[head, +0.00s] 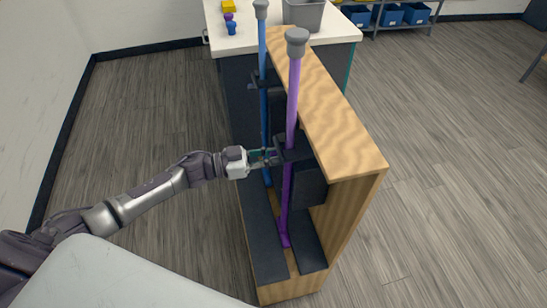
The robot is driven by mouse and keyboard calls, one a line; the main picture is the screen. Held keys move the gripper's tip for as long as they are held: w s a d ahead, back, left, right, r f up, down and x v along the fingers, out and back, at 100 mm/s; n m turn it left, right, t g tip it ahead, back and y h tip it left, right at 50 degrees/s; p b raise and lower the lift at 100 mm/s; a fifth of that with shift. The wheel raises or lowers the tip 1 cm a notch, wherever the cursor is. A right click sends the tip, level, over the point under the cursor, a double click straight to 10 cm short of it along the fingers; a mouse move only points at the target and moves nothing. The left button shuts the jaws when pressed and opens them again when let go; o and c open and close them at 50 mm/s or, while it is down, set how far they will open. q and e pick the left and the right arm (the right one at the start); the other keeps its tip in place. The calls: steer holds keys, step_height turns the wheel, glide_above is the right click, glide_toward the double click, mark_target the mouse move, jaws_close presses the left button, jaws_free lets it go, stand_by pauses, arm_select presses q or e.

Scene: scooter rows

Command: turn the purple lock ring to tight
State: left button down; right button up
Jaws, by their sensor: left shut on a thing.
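Two upright poles stand in a wooden rack, a purple pole (292,95) nearer me and a blue pole (263,50) behind it. Both have grey tops. A dark holder (296,154) sits around the purple pole at about mid-height. My left gripper (272,158) reaches in from the left and is shut at the purple pole, just at this holder. The purple lock ring is mostly hidden there by the fingers and the holder, so its turn position cannot be told. My right gripper is not in view.
The wooden rack (335,115) has a dark base strip (262,235) on its left. Behind it stands a white-topped table (330,32) with a grey bin (303,14) and small yellow, purple and blue items. Blue bins sit on a shelf at the back. Floor is clear on both sides.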

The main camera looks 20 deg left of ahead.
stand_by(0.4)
arm_select(q)
steer(key=c, duration=1.1)
jaws_free()
steer(key=shift+w+d, duration=0.1)
steer(key=v, duration=1.2)
